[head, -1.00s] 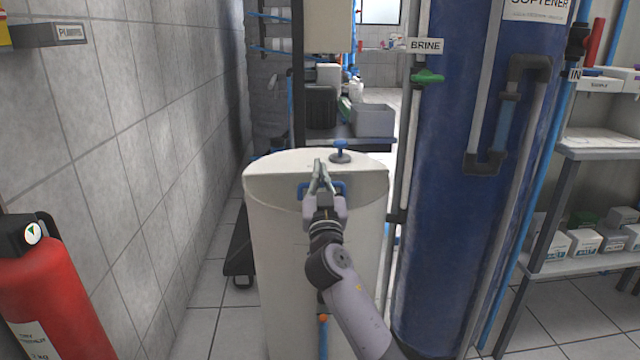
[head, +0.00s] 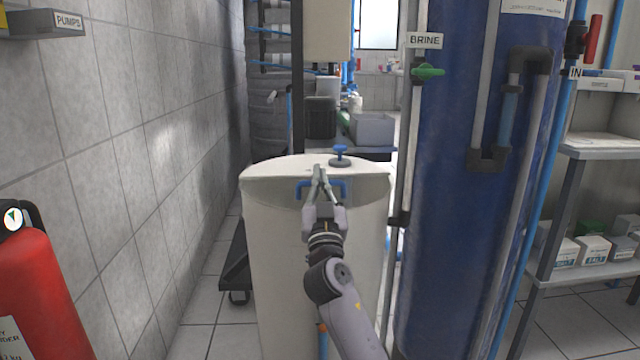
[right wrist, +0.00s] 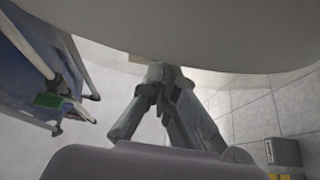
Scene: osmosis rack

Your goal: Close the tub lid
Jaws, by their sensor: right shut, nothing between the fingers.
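The cream tub (head: 270,250) stands in the middle of the head view. A blue handle (head: 301,190) is at the front, just below the lid's edge, and a blue knob (head: 341,152) stands on top. My right gripper (head: 318,170) is shut and empty, its fingertips at the lid's front edge, in front of the handle's middle. In the right wrist view the fingers (right wrist: 163,72) meet close to a broad cream surface (right wrist: 170,30). My left gripper is not in view.
A tall blue softener tank (head: 450,200) with pipes stands close right of the tub. A tiled wall (head: 120,150) and a red fire extinguisher (head: 40,290) are at the left. Shelves with boxes (head: 593,248) are at the far right. Floor shows between wall and tub.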

